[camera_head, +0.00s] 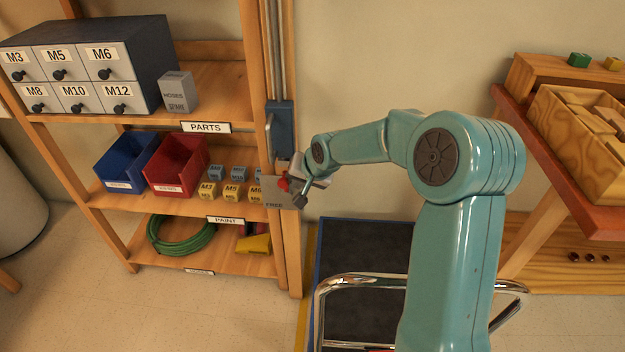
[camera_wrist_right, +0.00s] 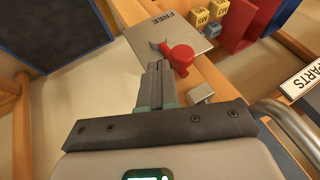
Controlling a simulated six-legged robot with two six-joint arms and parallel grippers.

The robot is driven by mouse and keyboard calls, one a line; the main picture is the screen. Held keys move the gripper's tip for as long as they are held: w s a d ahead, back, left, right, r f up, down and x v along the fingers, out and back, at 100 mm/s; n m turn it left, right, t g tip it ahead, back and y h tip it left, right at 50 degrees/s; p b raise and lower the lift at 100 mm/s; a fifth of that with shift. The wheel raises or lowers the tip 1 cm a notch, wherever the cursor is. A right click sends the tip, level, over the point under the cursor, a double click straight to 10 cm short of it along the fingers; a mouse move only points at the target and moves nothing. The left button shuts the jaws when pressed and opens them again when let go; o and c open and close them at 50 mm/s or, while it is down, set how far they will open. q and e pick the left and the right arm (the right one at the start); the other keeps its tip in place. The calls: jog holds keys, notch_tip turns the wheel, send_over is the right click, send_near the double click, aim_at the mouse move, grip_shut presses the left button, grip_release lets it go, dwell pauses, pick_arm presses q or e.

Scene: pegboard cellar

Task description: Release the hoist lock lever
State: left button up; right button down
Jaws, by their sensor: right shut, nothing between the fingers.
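The lock lever's red knob (camera_head: 284,183) stands in front of a grey plate (camera_head: 274,194) marked FREE, fixed to the shelf's right post. In the right wrist view the red knob (camera_wrist_right: 181,58) and the grey plate (camera_wrist_right: 196,42) lie just beyond my fingertips. My right gripper (camera_head: 299,192) is shut and empty. Its fingers (camera_wrist_right: 158,70) end close beside the knob, on its left in the wrist view; I cannot tell whether they touch it. The rest of the lever is partly hidden. My left gripper is not in view.
A blue box with a handle (camera_head: 281,128) sits on the metal rail above the plate. The wooden shelf holds a blue bin (camera_head: 127,160), a red bin (camera_head: 176,165) and small labelled blocks. A dark cart (camera_head: 365,250) with a chrome handle stands below my arm.

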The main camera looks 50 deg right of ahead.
jog(key=shift+w+a+f, duration=0.1)
jog(key=shift+w+a, duration=0.05)
jog(key=shift+w, duration=0.2)
